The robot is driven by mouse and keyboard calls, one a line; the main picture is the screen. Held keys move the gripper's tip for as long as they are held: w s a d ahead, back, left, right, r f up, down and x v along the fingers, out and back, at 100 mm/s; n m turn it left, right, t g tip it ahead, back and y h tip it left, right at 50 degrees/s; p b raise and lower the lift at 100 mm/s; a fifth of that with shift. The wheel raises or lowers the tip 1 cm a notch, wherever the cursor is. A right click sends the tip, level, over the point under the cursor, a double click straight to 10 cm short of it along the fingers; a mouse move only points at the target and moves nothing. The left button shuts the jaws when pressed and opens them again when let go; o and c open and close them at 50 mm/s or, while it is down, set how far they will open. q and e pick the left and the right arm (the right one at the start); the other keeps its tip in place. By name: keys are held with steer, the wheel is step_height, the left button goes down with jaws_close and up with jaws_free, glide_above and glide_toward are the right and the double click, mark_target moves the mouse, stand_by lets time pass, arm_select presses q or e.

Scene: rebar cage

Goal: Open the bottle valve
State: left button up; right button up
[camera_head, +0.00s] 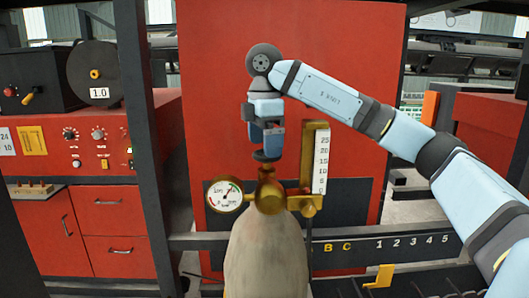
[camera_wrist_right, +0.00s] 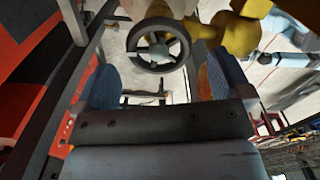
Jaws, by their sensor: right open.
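A grey gas bottle (camera_head: 265,258) stands upright at the bottom middle of the head view, with a brass valve body (camera_head: 269,196) on top. A round dial gauge (camera_head: 224,194) sits on its left. My right gripper (camera_head: 267,155) points down from above, right over the valve. In the right wrist view the valve's dark spoked handwheel (camera_wrist_right: 158,45) lies ahead of the open fingers (camera_wrist_right: 155,85), roughly midway between them. I cannot tell whether a finger touches the wheel. The handwheel is mostly hidden by the gripper in the head view. My left gripper is not in view.
A white flow scale (camera_head: 321,160) stands on the regulator just right of my gripper. A red panel (camera_head: 350,60) is close behind. A dark post (camera_head: 150,150) and a red welding machine (camera_head: 95,135) are at the left. A lettered rail (camera_head: 390,243) runs at the lower right.

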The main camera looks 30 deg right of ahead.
steer(key=shift+f, duration=1.45)
steer(key=shift+c, duration=0.2)
steer(key=c, duration=0.9)
